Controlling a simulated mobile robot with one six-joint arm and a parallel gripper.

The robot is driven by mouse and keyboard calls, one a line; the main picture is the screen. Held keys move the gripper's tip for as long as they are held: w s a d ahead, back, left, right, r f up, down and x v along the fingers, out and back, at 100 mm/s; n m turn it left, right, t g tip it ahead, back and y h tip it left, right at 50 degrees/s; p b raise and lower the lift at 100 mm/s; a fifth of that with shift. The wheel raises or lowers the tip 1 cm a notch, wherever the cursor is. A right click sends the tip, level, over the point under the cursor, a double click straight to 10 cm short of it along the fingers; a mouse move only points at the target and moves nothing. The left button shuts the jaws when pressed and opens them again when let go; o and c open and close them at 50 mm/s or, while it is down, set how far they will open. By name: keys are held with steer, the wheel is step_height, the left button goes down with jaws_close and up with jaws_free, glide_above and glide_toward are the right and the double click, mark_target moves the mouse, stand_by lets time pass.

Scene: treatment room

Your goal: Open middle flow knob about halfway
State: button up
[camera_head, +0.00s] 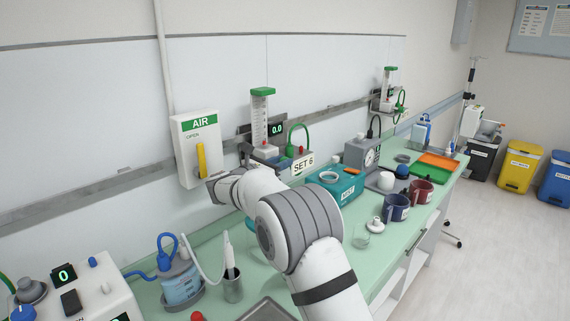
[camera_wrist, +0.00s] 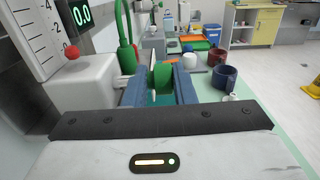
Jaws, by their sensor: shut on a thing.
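The middle flow meter (camera_head: 260,120) is a clear scaled tube with a green cap on the wall rail. Its scale (camera_wrist: 32,36) fills the left of the wrist view, with a red ball (camera_wrist: 72,52) low beside it. The display (camera_head: 277,129) reads 0.0. A "SET 6" label (camera_head: 303,164) stands beside the meter. In the wrist view my gripper (camera_wrist: 159,82) is shut on the green knob (camera_wrist: 162,78), one finger on each side. In the head view my arm hides the knob and most of the fingers.
A white AIR box (camera_head: 197,150) with a yellow lever is left of my gripper. A green hose (camera_wrist: 124,40) rises close by my left finger. A teal box (camera_head: 336,184), gauge unit (camera_head: 362,153) and mugs (camera_head: 396,207) stand to the right on the green counter.

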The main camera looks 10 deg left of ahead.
steer(key=shift+d+f+t+h+b, duration=0.15)
steer(key=shift+f+t+h+b, duration=0.15)
steer(key=shift+f+b, duration=0.5)
steer(key=shift+r+t+h+b, duration=0.1)
steer(key=shift+t+h+b, duration=0.4)
steer(key=shift+b, duration=0.65)
steer(key=shift+r+t+b, duration=0.15)
steer(key=shift+t+b, duration=0.15)
steer(key=shift+t, duration=0.1)
steer(key=shift+s, duration=0.1)
steer(key=o, duration=0.9)
steer(key=shift+r, duration=0.2)
steer(key=shift+c, duration=0.2)
steer(key=shift+s, duration=0.1)
